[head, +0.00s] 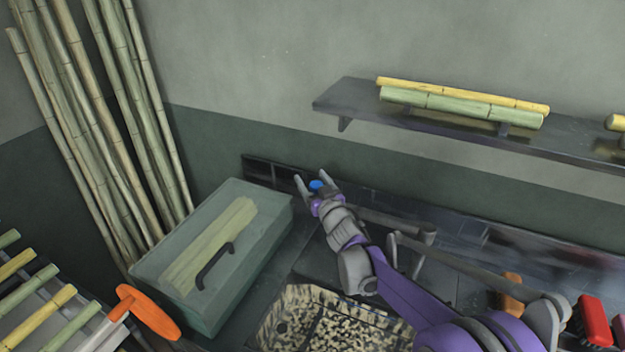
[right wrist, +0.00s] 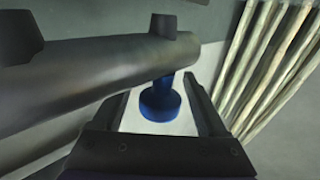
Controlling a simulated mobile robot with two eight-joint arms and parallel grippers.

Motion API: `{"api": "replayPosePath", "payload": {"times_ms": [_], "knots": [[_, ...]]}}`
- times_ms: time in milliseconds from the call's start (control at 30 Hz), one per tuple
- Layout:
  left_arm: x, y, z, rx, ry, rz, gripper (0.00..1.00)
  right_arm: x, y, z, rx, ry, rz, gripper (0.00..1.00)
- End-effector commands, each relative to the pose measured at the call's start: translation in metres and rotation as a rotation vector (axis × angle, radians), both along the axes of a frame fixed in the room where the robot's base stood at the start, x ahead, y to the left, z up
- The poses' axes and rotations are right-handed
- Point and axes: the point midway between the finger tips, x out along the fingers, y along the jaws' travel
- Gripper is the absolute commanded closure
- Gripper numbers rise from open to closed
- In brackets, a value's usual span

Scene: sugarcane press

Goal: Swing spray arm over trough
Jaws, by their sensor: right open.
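My right gripper (head: 312,178) is open, reaching toward the back wall. A blue nozzle or knob (head: 317,186) shows between its fingers. In the right wrist view, the blue piece (right wrist: 162,104) hangs under the end of a thick grey pipe (right wrist: 100,78), which looks like the spray arm. My open fingers (right wrist: 168,105) lie on either side of the blue piece, with gaps visible. In the head view, a grey pipe (head: 398,222) runs behind my right arm. The trough (head: 264,324), with pale flecks inside, is at the bottom middle, in front of the gripper. My left gripper is out of view.
A green lidded box (head: 168,272) with a black handle stands left of the trough. Cane poles (head: 85,120) lean in the corner. A wall shelf (head: 350,98) holds cane pieces. Red and orange items stand at lower right.

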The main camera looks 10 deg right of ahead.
Motion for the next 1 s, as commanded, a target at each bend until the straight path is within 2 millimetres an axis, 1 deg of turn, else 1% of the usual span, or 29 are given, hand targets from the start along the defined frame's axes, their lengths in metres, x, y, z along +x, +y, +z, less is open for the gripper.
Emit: {"api": "replayPosePath", "payload": {"times_ms": [100, 267, 400, 467, 500, 533, 1000], "knots": [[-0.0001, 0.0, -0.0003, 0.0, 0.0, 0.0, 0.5, -0.0002, 0.0001, -0.0002, 0.0, 0.0, 0.0, 0.25], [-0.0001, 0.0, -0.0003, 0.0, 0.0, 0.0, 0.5, -0.0003, -0.0001, -0.0001, 0.0, 0.0, 0.0, 0.53], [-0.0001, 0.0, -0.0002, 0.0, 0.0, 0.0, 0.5, -0.0004, -0.0001, -0.0001, 0.0, 0.0, 0.0, 0.79], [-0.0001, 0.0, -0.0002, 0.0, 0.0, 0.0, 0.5, -0.0004, -0.0001, -0.0001, 0.0, 0.0, 0.0, 0.89], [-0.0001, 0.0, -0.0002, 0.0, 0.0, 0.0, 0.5, -0.0004, -0.0001, -0.0001, 0.0, 0.0, 0.0, 0.97], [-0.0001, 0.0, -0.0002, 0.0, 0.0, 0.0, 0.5, -0.0004, -0.0001, -0.0001, 0.0, 0.0, 0.0, 1.0], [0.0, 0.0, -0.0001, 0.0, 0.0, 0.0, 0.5, -0.0005, -0.0001, 0.0, 0.0, 0.0, 0.0, 1.0]]}}
